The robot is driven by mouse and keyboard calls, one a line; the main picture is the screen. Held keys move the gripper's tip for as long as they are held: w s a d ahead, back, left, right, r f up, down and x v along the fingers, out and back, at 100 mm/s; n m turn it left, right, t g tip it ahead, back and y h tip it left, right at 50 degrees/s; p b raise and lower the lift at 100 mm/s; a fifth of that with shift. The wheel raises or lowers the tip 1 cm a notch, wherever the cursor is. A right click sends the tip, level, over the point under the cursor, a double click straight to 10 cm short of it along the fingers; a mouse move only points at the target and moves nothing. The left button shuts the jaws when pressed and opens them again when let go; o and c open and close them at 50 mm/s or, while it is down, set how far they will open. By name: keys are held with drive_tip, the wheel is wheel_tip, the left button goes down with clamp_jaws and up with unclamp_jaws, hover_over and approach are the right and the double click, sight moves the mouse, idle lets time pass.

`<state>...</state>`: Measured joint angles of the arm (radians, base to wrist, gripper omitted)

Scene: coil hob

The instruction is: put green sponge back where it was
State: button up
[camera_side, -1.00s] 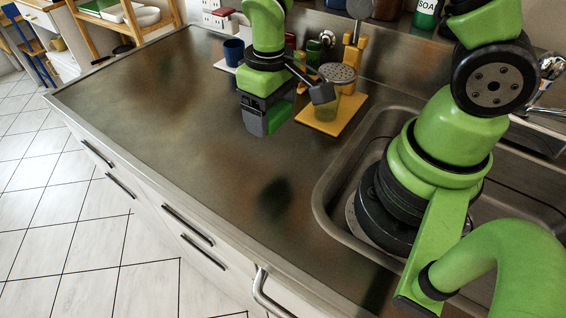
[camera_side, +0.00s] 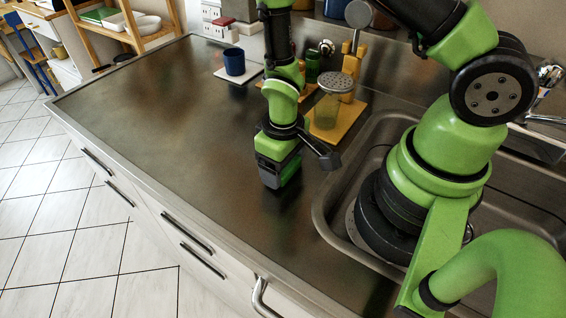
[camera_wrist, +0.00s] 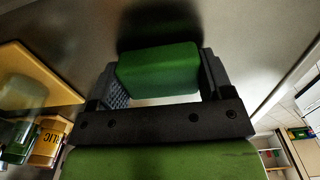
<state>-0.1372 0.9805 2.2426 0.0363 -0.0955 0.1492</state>
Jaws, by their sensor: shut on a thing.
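The green sponge (camera_wrist: 160,70) is a dark green block between the fingers of my gripper (camera_wrist: 160,82) in the wrist view, touched on both sides. In the side view my gripper (camera_side: 281,178) is low over the bare metal counter, left of the sink, pointing down. The sponge is hard to make out there between the dark fingers. A dark shadow lies on the counter beyond the sponge in the wrist view. I cannot tell whether the sponge touches the counter.
A yellow board (camera_side: 350,117) with a glass shaker (camera_side: 328,104) stands behind my gripper. A blue mug (camera_side: 234,62) sits on a white coaster further back. The sink (camera_side: 345,150) is to the right. Open counter (camera_side: 150,110) lies to the left.

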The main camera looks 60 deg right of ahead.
drive_tip(key=shift+f, duration=0.15)
drive_tip(key=o, duration=0.5)
drive_tip(key=shift+f, duration=0.1)
drive_tip(key=o, duration=0.5)
drive_tip(key=shift+c, duration=0.2)
wheel_tip(320, 180, up, 13)
wheel_tip(320, 180, up, 11)
drive_tip(key=m+t+y, duration=0.1)
drive_tip(key=m+t, duration=0.1)
drive_tip(key=t, duration=0.1)
hover_over(294, 164)
drive_tip(key=s+r+m+t+y, duration=0.1)
drive_tip(key=s+r+m+t, duration=0.1)
drive_tip(key=s+r+t, duration=0.2)
drive_tip(key=s+r, duration=0.3)
drive_tip(key=shift+a+r, duration=0.15)
